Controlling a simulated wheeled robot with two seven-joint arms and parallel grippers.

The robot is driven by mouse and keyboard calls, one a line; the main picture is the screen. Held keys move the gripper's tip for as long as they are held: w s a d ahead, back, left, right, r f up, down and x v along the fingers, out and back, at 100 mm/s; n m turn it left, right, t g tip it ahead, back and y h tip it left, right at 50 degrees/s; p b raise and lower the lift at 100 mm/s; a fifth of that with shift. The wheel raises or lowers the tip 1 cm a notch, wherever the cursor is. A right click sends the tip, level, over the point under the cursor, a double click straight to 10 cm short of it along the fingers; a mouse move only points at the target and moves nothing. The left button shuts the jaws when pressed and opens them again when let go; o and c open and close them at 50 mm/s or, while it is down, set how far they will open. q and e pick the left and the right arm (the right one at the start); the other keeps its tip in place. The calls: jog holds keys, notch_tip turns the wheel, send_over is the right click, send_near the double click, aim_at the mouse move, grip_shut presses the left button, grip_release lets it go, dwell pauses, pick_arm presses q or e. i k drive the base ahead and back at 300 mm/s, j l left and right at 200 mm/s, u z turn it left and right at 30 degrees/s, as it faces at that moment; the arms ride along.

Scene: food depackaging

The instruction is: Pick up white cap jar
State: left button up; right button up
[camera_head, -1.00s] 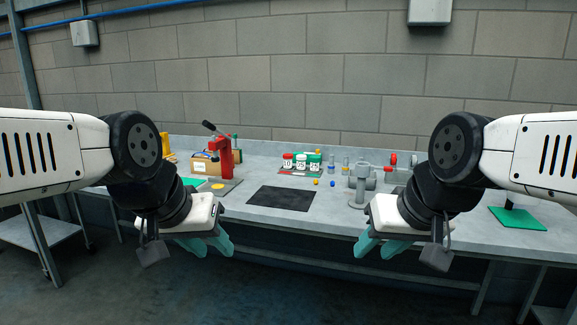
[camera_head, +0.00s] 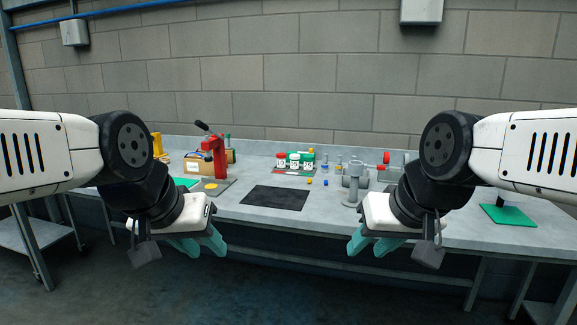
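Several small white jars with dark lettering stand together towards the back of the grey table, about the middle of the view. The left jar (camera_head: 281,163) has a red cap. The middle jar (camera_head: 294,163) and the right jar (camera_head: 307,164) stand beside it; their cap colours are too small to tell surely, so I cannot pick out the white cap. My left gripper (camera_head: 200,244) and my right gripper (camera_head: 372,243) hang in front of the table's near edge, far from the jars. Their teal fingers look apart, with nothing between them.
A black mat (camera_head: 275,198) lies in front of the jars. A red press (camera_head: 217,158) and a cardboard box (camera_head: 193,163) stand to the left. A grey fixture (camera_head: 353,182) stands to the right. A green pad (camera_head: 508,215) lies far right.

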aim_at(294, 163)
jog(key=i+j+u, duration=0.2)
jog(key=i, duration=0.8)
jog(key=i+j+u, duration=0.15)
jog(key=i, duration=0.85)
